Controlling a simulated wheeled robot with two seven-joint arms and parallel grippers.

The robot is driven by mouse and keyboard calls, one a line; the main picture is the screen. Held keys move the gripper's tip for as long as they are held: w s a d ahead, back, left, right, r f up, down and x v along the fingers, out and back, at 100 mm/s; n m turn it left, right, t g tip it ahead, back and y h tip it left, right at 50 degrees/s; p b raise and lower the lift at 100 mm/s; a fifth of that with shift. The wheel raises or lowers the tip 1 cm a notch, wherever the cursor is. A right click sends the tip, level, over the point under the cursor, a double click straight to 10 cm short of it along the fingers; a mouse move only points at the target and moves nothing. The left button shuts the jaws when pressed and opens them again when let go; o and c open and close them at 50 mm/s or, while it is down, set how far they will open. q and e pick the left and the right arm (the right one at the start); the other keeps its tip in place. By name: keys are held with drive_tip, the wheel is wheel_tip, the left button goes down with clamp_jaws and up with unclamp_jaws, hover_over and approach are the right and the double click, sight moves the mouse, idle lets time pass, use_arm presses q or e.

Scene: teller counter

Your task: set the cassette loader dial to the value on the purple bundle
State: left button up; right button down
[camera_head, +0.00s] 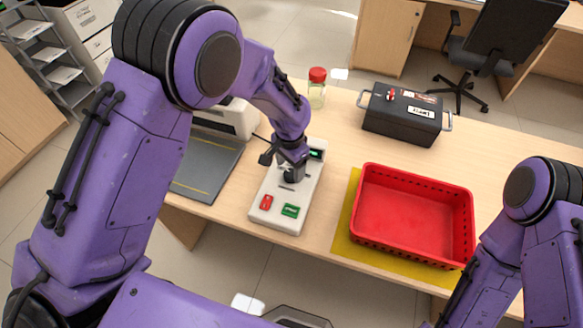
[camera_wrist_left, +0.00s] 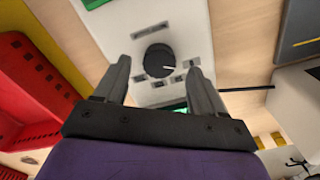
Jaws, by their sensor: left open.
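The cassette loader (camera_head: 273,212) is a white panel on the counter with a red button (camera_head: 266,202), a green button (camera_head: 290,210) and a small lit display (camera_head: 316,154). Its black round dial (camera_wrist_left: 157,60) shows in the left wrist view, with a white pointer mark toward the right of that picture. My left gripper (camera_head: 292,172) is over the loader, pointing down. Its fingers (camera_wrist_left: 160,72) are open, one on each side of the dial; I cannot tell whether they touch it. The purple bundle is not seen. My right arm shows at the right edge, its gripper out of view.
A red tray (camera_head: 415,258) stands on a yellow mat (camera_head: 343,247) right of the loader. A black box (camera_head: 402,114) and a red-lidded jar (camera_head: 317,88) stand behind. A grey mat (camera_head: 206,166) and white machine (camera_head: 229,118) are left.

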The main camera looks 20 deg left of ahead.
sight(291, 176)
use_arm(q)
wheel_tip(291, 176, down, 3)
drive_tip(key=shift+w+r, duration=0.1)
drive_tip(key=shift+d, duration=0.1)
drive_tip(key=c, duration=1.1)
